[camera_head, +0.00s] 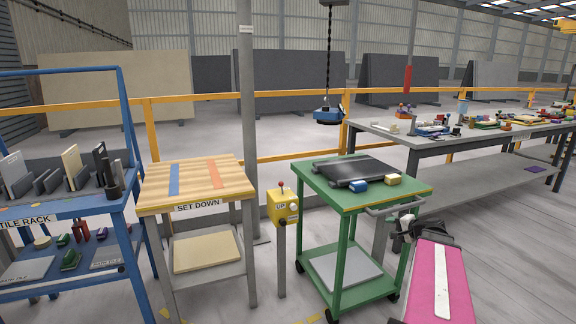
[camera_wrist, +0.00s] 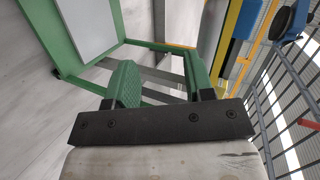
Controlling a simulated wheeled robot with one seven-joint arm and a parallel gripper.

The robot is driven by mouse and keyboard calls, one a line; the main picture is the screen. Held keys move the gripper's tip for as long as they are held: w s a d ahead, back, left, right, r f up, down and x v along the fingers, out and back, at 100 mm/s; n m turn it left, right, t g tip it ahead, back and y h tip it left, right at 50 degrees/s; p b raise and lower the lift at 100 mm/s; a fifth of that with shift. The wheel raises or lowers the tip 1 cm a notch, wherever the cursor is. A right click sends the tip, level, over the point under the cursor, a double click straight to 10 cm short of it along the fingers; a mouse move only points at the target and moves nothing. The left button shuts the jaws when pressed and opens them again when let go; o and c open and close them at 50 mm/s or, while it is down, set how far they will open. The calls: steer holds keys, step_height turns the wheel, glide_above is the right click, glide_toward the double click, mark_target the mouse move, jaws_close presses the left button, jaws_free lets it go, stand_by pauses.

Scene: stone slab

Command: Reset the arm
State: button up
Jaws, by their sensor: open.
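My arm (camera_head: 440,285), pink with a white stripe, stands at the lower right in the head view. My gripper (camera_head: 404,230) is partly visible at its far end, close to the right front of the green cart (camera_head: 345,232). In the wrist view my gripper (camera_wrist: 161,82) shows a dark crossbar and two green ribbed finger pads set well apart. It is open, with nothing between the pads. The green cart frame (camera_wrist: 72,52) and its pale lower shelf lie beyond the fingers.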

steer(key=s+a+f+n+g+h, duration=0.2)
steer(key=s+a+f+n+g, duration=0.1)
steer(key=a, duration=0.5)
steer(key=s+a+f+n+g+h, duration=0.2)
steer(key=s+a+f+n+g, duration=0.2)
steer(key=a, duration=0.4)
steer(key=s+a+f+n+g+h, duration=0.2)
steer(key=s+a+f+n+g, duration=0.2)
steer(key=a, duration=0.4)
steer(key=shift+s+f+h, duration=0.3)
steer(key=shift+s+f, duration=0.3)
steer(key=shift+f, duration=0.65)
